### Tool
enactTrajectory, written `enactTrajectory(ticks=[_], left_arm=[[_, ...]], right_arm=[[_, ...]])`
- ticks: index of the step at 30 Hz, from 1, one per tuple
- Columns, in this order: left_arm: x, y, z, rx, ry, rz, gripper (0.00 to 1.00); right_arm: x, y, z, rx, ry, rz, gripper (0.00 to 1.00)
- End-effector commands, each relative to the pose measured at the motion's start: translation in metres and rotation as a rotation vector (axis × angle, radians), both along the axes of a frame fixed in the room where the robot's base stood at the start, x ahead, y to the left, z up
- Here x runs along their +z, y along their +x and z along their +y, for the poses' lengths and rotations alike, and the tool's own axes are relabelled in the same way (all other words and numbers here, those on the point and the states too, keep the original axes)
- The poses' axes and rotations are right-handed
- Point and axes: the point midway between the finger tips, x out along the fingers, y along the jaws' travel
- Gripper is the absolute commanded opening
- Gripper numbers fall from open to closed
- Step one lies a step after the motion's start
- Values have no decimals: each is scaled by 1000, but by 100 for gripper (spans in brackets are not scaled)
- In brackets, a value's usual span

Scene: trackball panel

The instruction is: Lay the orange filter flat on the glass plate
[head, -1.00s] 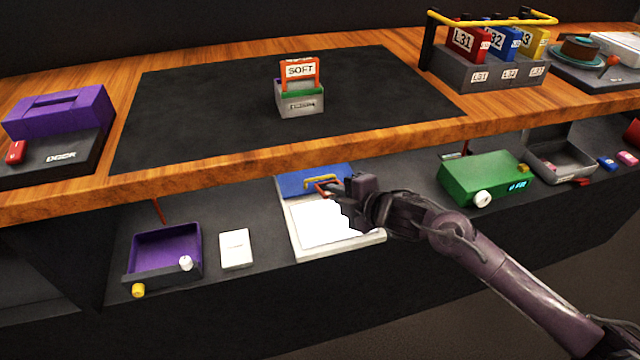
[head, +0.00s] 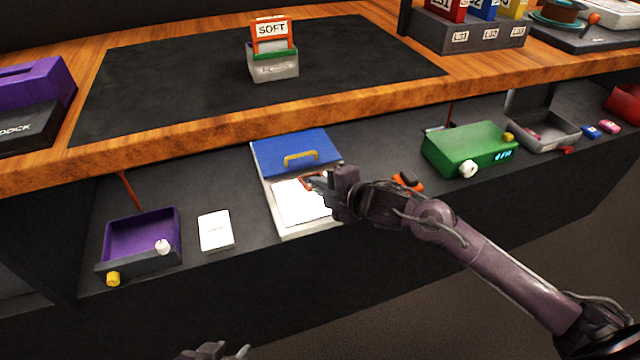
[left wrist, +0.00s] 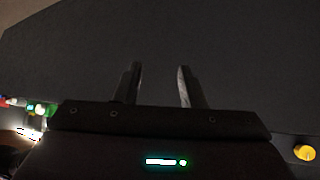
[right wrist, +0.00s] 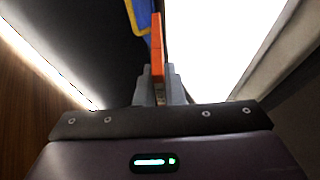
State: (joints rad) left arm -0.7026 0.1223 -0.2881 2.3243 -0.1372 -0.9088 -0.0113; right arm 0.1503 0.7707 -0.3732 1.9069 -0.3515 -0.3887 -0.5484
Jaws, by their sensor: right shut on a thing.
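My right gripper (head: 324,186) is shut on the orange filter (right wrist: 157,48), which shows edge-on as a thin orange strip between the fingers in the right wrist view. In the head view only a small orange-red bit of it shows at the fingertips, over the right side of the bright glass plate (head: 294,205). Whether it touches the plate I cannot tell. The plate lies in a pale light box, with a blue lid (head: 285,152) with a yellow handle at its back. My left gripper (left wrist: 157,85) is open and empty, low at the bottom edge of the head view.
A white card (head: 215,231) and a purple tray (head: 143,238) lie left of the light box. A green box (head: 465,150) and a grey bin (head: 545,133) stand to the right. The wooden upper shelf (head: 200,146) overhangs behind, bearing an orange-framed SOFT card (head: 271,36) in a holder.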

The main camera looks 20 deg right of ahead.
Motion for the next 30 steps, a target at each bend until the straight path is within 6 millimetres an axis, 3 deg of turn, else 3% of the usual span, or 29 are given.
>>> enactTrajectory(ticks=[18, 30], left_arm=[[45, 42, -10, 22, -100, -247, 36], [61, 53, -12, 28, -132, -327, 36]], right_arm=[[-13, 0, 0, 0, 1, 0, 0], [-16, 0, 0, -1, 1, -1, 0]])
